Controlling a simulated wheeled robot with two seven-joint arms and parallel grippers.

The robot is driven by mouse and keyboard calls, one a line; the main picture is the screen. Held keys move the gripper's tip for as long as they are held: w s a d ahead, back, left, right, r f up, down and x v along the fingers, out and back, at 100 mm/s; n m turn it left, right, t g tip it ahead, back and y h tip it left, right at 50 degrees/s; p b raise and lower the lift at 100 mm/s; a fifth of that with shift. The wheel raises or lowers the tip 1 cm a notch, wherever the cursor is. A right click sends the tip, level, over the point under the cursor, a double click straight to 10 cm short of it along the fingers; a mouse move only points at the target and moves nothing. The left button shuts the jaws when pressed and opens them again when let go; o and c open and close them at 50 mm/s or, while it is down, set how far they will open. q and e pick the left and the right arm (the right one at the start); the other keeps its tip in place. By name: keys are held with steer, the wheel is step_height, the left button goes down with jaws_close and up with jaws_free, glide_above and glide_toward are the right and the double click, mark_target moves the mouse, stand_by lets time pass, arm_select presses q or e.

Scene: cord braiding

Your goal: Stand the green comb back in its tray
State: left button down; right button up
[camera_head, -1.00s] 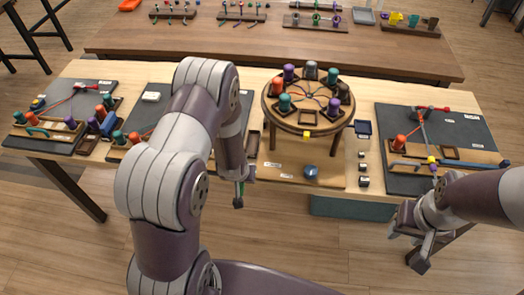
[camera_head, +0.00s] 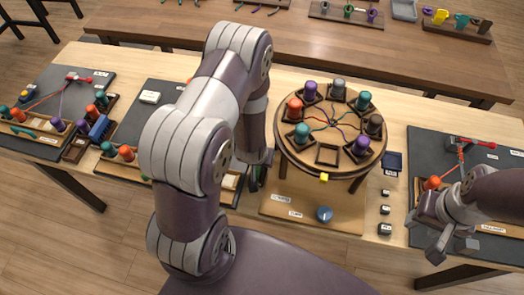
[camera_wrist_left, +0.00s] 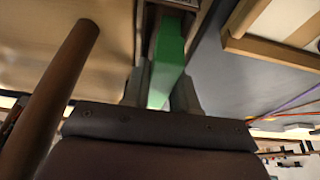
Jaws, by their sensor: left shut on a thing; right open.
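The green comb (camera_wrist_left: 168,62) is between the two fingers of my left gripper (camera_wrist_left: 160,88) in the left wrist view. Its far end reaches between the brown walls of a narrow wooden tray (camera_wrist_left: 148,22); I cannot tell whether it sits inside or just above. In the head view my left gripper (camera_head: 258,178) points down at the table's front part, left of the round stand, and my arm hides most of the comb and tray. My right gripper (camera_head: 440,240) is open and empty at the right, near the table's front edge.
A round stand (camera_head: 327,177) with several coloured bobbins and cords is just right of my left gripper; its leg (camera_wrist_left: 68,70) is close in the wrist view. A blue knob (camera_head: 324,214) is on the board in front. Dark mats (camera_head: 420,140) with braiding gear lie at both sides.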

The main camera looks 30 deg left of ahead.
arm_select(q)
steer(key=shift+s+d+r, duration=0.3)
steer(key=shift+s+r, duration=0.1)
steer(key=shift+s, duration=0.1)
steer(key=c, duration=1.1)
jaws_free()
steer(key=shift+s, duration=0.1)
steer(key=shift+o, duration=1.1)
steer(key=shift+a+f, duration=0.1)
steer(key=shift+w+a+f, duration=0.1)
steer(key=shift+w+f, duration=0.05)
steer(key=shift+w, duration=0.35)
steer(key=shift+s+r, duration=0.25)
steer(key=shift+r, duration=0.25)
steer(key=s+d+r+m+g, duration=0.1)
steer(key=s+r, duration=0.3)
steer(key=r, duration=0.6)
steer(key=s+d+r+m+g+h+p, duration=0.1)
steer(key=s+d+r, duration=0.3)
steer(key=r, duration=0.6)
steer(key=shift+s+d+r+m+g, duration=0.2)
steer(key=shift+s+r+m+g, duration=0.1)
steer(key=shift+s+m, duration=0.2)
arm_select(e)
steer(key=shift+s+d+r, duration=0.2)
steer(key=shift+s+r, duration=0.4)
steer(key=shift+r, duration=0.15)
